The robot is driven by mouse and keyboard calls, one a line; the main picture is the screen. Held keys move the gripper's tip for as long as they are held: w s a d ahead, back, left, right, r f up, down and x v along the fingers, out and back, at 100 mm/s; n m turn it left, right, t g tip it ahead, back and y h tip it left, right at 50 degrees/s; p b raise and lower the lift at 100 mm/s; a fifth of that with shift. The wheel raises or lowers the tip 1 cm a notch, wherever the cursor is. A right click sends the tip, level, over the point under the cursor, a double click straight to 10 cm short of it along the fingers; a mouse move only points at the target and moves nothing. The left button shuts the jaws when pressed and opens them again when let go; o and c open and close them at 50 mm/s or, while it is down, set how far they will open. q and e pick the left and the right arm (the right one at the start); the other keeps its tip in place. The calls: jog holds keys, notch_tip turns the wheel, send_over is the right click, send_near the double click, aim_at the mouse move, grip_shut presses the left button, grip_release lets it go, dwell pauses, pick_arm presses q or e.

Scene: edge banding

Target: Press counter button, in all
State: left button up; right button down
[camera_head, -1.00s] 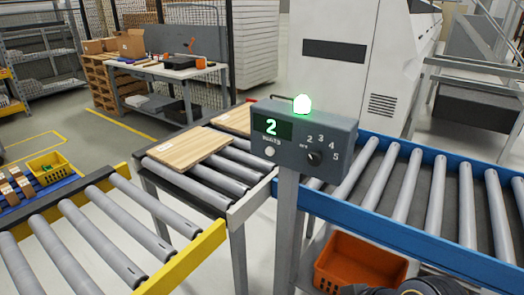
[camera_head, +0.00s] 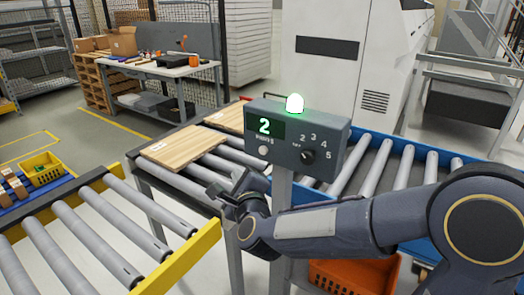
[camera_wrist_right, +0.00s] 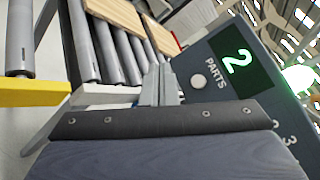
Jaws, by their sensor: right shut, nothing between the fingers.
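The grey counter box (camera_head: 298,137) stands on a post, with a green "2" on its display (camera_head: 264,126) and a lit green lamp (camera_head: 295,103) on top. Its round white button (camera_head: 263,150) sits below the display, beside a dark dial (camera_head: 307,157). My right gripper (camera_head: 222,192) is shut and empty, below and left of the button and apart from it. In the right wrist view the white button (camera_wrist_right: 199,81) shows beside the word PARTS, right of the fingers (camera_wrist_right: 160,88). My left gripper is not in view.
Wooden boards (camera_head: 184,146) lie on the middle roller conveyor. A yellow-edged conveyor (camera_head: 190,262) is at the left and a blue-edged one (camera_head: 405,160) at the right. An orange crate (camera_head: 350,278) sits below my right arm.

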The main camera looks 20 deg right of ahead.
aim_at(263, 150)
jog(key=shift+w+a+m+h, duration=0.1)
jog(key=shift+w+m+h, duration=0.2)
jog(key=shift+m+h, duration=0.5)
jog(key=w+d+b, duration=0.1)
jog(key=w+d, duration=0.4)
jog(key=d, duration=0.2)
jog(key=shift+w, duration=0.2)
dwell(1.7)
